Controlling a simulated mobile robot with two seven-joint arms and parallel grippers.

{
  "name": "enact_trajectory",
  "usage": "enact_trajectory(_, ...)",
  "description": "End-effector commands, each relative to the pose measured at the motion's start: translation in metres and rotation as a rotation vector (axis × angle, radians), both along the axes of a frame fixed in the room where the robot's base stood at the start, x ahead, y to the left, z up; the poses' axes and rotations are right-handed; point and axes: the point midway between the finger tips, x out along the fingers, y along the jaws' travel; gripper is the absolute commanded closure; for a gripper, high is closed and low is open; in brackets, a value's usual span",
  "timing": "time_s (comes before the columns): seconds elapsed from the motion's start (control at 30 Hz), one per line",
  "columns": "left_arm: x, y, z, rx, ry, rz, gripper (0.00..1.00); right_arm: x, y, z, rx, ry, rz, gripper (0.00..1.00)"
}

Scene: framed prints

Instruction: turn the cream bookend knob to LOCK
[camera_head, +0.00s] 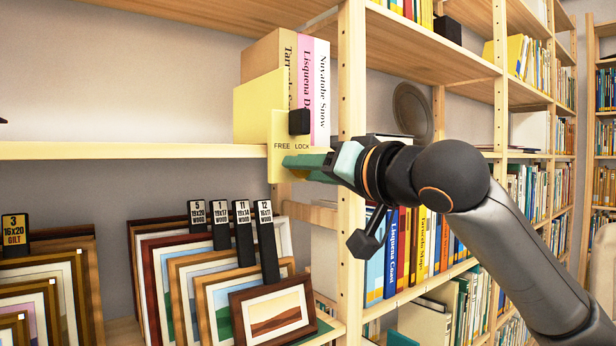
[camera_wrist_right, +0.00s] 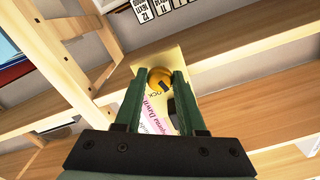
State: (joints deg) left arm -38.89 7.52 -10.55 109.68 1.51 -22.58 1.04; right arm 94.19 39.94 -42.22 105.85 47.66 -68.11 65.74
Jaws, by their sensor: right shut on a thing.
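The cream bookend (camera_head: 262,105) stands on the upper shelf against a few upright books. Its front plate (camera_head: 277,172) hangs over the shelf edge and carries the words FREE on the left and LOCK on the right. My right gripper (camera_head: 290,161) covers the plate below these words, hiding the knob in the head view. In the right wrist view the round golden knob (camera_wrist_right: 159,79) sits between the fingertips of my right gripper (camera_wrist_right: 161,76), which is shut on it. I cannot tell which word the knob points to. My left gripper is not in view.
A black block (camera_head: 299,121) sits at the plate's upper right. A wooden upright (camera_head: 351,75) stands close to the right of the bookend. Framed prints (camera_head: 272,313) with black number tags fill the shelf below. The upper shelf (camera_head: 130,151) is bare to the left.

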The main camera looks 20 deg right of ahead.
Motion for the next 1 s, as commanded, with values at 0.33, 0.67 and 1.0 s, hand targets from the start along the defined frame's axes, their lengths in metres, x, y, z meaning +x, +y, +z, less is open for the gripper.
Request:
enact_trajectory(0.33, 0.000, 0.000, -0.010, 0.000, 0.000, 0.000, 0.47, 0.000, 0.001, -0.002, 0.314, 0.116, 0.002, 1.00)
enact_trajectory(0.67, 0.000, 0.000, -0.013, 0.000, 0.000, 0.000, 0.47, 0.000, 0.002, -0.001, 0.608, 0.224, 0.001, 1.00)
enact_trajectory(1.0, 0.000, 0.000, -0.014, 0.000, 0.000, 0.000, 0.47, 0.000, 0.001, 0.001, 0.868, 0.318, 0.000, 1.00)
